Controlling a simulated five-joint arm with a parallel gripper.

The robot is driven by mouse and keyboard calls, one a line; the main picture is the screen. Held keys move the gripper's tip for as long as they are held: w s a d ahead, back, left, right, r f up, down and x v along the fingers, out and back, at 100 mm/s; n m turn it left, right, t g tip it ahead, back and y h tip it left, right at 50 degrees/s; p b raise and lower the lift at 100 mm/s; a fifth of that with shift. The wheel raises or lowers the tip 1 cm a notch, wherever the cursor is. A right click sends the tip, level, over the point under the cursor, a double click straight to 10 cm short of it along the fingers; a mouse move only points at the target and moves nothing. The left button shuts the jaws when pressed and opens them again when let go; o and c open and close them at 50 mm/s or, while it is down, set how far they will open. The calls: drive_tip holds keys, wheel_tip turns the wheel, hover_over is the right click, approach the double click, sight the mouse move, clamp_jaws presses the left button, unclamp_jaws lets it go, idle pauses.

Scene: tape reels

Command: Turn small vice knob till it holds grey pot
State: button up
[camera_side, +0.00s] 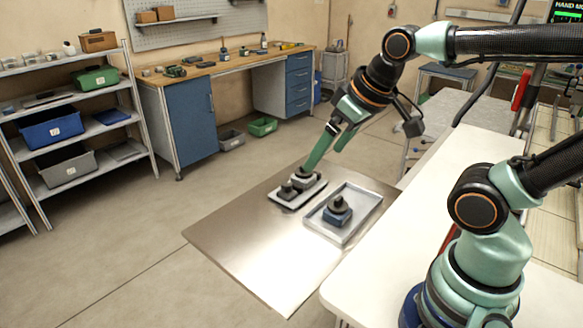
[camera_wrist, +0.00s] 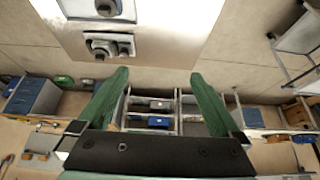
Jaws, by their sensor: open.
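My gripper (camera_side: 326,155) is open and empty, its two green fingers spread wide; they also show in the wrist view (camera_wrist: 158,74). In the side view one fingertip overlaps the back of a small grey device with dark round parts (camera_side: 290,190), which looks like the vice. I cannot tell whether they touch. The device sits on a pale plate (camera_side: 283,204) and also shows in the wrist view (camera_wrist: 101,47), beyond the fingertips. A blue block with a dark round top (camera_side: 337,210) stands in the shallow grey tray (camera_side: 363,225). I cannot make out the grey pot separately.
The plate and tray lie on a metal sheet (camera_side: 250,242), bare at its front and left. A white table (camera_side: 400,235) borders it on the right. Shelves with bins (camera_side: 70,130) and a workbench (camera_side: 190,110) stand farther back.

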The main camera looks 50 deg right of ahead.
drive_tip(key=shift+w, duration=0.15)
drive_tip(key=c, duration=0.5)
drive_tip(key=n+g, duration=0.6)
drive_tip(key=n, duration=0.9)
hover_over(287, 183)
wheel_tip(287, 183, down, 9)
wheel_tip(287, 183, down, 12)
drive_tip(key=shift+f, duration=0.15)
drive_tip(key=shift+m, duration=0.3)
clamp_jaws()
